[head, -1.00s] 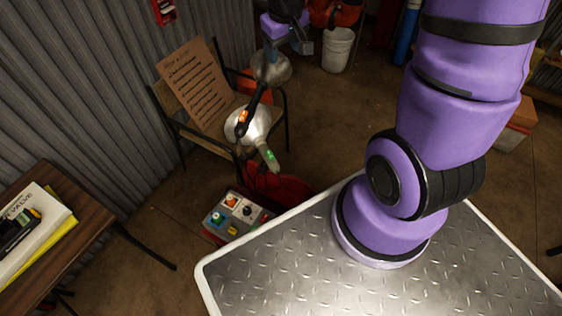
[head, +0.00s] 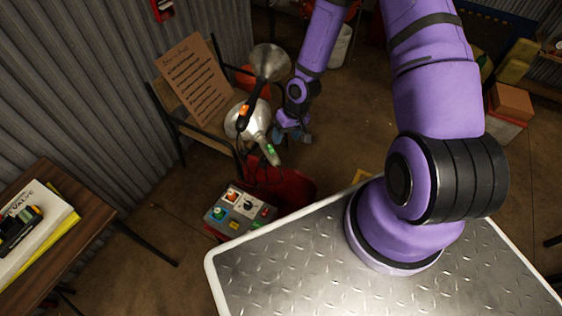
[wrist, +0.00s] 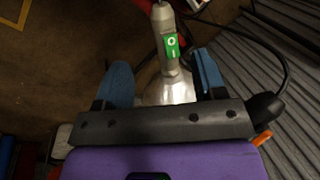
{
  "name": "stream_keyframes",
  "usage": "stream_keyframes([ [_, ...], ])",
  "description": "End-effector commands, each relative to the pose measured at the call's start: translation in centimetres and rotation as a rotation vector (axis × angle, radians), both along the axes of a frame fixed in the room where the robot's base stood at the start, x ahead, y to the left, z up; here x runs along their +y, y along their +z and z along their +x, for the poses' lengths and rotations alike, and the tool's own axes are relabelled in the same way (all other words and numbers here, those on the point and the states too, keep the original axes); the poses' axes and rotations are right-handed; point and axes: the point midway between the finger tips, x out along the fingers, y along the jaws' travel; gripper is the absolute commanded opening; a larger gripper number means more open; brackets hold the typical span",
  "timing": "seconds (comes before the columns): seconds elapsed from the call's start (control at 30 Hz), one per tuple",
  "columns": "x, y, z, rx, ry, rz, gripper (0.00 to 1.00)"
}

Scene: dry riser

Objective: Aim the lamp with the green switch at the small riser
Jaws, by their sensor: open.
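The lamp with the green switch (head: 262,142) has a silver handle and a bright round reflector; it hangs near the chair. In the wrist view its handle (wrist: 165,32), green switch (wrist: 172,46) and reflector (wrist: 168,92) show between my fingers. My gripper (head: 291,135) is open, just right of this lamp in the head view. Its blue fingers (wrist: 162,76) appear on either side of the lamp; I cannot tell whether they touch it. A second lamp (head: 268,64), with a black handle and orange switch, is above it. I cannot identify the small riser.
A wooden chair (head: 172,112) with a written cardboard sign (head: 194,80) stands behind the lamps. A brown table (head: 92,225) is at left, beside the corrugated wall (head: 95,90).

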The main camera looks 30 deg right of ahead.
Motion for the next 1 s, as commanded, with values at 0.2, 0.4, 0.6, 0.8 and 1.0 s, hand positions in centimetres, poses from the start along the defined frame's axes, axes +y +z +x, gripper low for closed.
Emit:
stream_keyframes([
  [0.2,0.7,-1.6,-0.4,0.009,-0.006,0.027,0.64],
  [0.4,1.5,-3.8,-0.6,0.01,-0.004,0.027,0.64],
  [0.6,2.6,-7.2,-0.6,0.01,-0.005,0.025,0.64],
  [0.8,3.4,-9.9,-0.6,0.009,-0.005,0.026,0.64],
  [1.0,3.8,-11.3,-0.6,0.008,-0.006,0.026,0.64],
])
